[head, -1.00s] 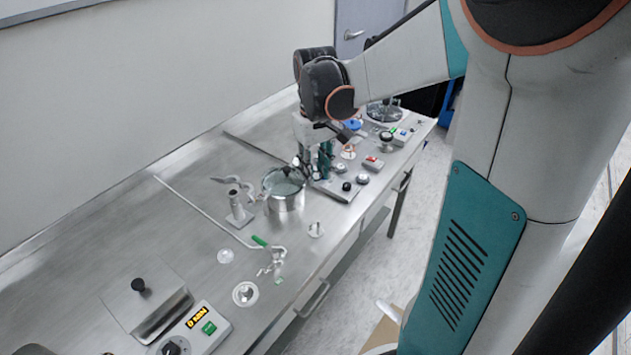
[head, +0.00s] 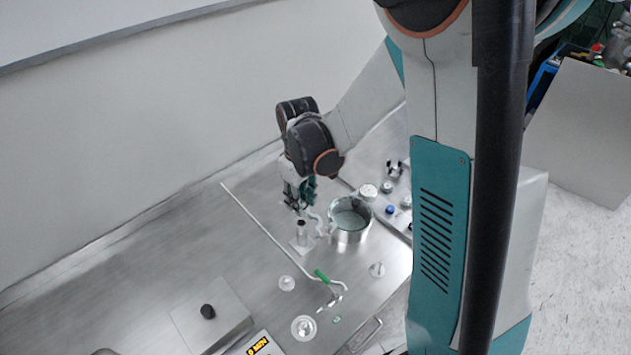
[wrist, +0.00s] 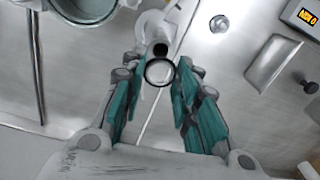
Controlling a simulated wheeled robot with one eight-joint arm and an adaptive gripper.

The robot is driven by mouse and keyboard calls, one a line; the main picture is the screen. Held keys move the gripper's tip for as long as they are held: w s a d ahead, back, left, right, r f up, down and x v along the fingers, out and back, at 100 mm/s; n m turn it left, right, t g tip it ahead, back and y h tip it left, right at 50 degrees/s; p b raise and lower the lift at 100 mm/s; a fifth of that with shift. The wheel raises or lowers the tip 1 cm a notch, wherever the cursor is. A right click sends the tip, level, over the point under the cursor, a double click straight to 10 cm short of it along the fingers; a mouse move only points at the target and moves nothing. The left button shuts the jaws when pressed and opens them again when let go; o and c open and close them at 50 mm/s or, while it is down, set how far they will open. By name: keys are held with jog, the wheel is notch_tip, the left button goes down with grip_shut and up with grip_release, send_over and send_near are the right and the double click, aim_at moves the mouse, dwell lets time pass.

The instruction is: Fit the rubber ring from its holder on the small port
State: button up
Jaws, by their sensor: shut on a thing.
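My gripper (wrist: 158,76) is shut on a thin dark rubber ring (wrist: 159,71), held between the teal fingertips. The small port (wrist: 160,49), a metal pipe end with a dark round mouth, lies just beyond the ring in the wrist view. The ring overlaps the port's near side in the picture; I cannot tell whether they touch. In the head view my gripper (head: 300,195) is over the upright metal pipe (head: 301,232) on its base plate. The ring is too small to make out there. I cannot identify the ring holder.
An open metal pot (head: 350,230) stands right of the pipe. A bent rod with a green handle (head: 321,276) lies in front, near clear discs (head: 304,328). The left part of the table is mostly clear.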

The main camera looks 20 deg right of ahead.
jog(key=b, duration=0.4)
send_over(301, 224)
jog(key=shift+f, duration=2.55)
jog(key=shift+f+b, duration=0.35)
jog(key=shift+f, duration=0.3)
jog(key=shift+f+b, duration=0.35)
jog(key=shift+b, duration=0.35)
jog(key=o, duration=0.8)
jog(key=shift+c, duration=0.2)
notch_tip(301, 224, up, 12)
jog(key=shift+d, duration=0.1)
dwell(0.3)
